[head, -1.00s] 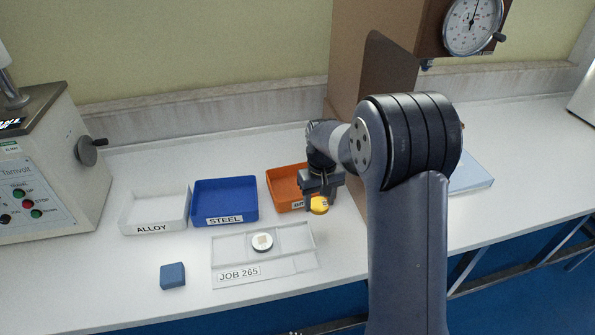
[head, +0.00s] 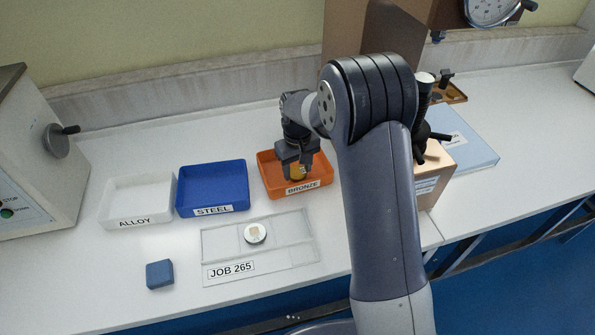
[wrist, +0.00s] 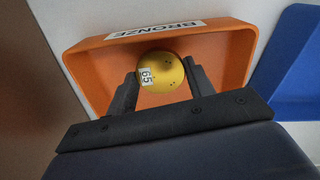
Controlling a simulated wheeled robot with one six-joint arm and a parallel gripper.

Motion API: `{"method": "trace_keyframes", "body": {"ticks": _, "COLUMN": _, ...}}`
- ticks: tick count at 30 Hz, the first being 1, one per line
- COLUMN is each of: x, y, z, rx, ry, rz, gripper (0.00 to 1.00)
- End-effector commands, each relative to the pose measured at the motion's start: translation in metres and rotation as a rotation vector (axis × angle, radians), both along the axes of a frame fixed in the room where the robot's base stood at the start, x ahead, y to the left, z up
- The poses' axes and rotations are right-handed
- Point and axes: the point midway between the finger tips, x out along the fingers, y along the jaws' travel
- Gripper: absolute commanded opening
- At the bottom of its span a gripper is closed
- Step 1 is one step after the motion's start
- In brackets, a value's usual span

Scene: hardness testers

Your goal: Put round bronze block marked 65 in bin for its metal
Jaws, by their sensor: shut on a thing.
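The round bronze block (wrist: 163,74) is gold-coloured and carries a white label reading 65 in the wrist view. My gripper (wrist: 161,83) is shut on it, one finger on each side. In the head view the block (head: 297,172) shows between the fingers of my gripper (head: 297,174), over the orange bin (head: 266,181) labelled BRONZE. In the wrist view the orange bin (wrist: 222,55) lies around and behind the block. I cannot tell whether the block touches the bin floor.
The blue STEEL bin (head: 244,203) and white ALLOY bin (head: 109,214) stand to the left. A clear tray (head: 285,261) marked JOB 265 holds a pale round block (head: 255,233). A blue block (head: 160,274) lies at the front left. A tester (head: 432,170) stands right of my arm.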

Motion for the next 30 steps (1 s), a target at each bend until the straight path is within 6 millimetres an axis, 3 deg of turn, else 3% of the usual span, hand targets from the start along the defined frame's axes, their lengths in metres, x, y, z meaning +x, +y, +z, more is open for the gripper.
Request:
{"method": "trace_keyframes", "body": {"ticks": 4, "x": 0.000, "y": 0.000, "z": -0.018, "rx": 0.000, "ry": 0.001, "rz": 0.000, "gripper": 0.13}}
{"method": "trace_keyframes", "body": {"ticks": 14, "x": 0.000, "y": 0.000, "z": -0.022, "rx": 0.000, "ry": -0.001, "rz": 0.000, "gripper": 0.13}}
{"method": "trace_keyframes", "body": {"ticks": 15, "x": 0.000, "y": 0.000, "z": -0.022, "rx": 0.000, "ry": 0.000, "rz": 0.000, "gripper": 0.52}}
{"method": "trace_keyframes", "body": {"ticks": 23, "x": 0.000, "y": 0.000, "z": -0.021, "rx": 0.000, "ry": 0.000, "rz": 0.000, "gripper": 0.72}}
{"method": "trace_keyframes", "body": {"ticks": 30, "x": 0.000, "y": 0.000, "z": -0.020, "rx": 0.000, "ry": 0.000, "rz": 0.000, "gripper": 0.72}}
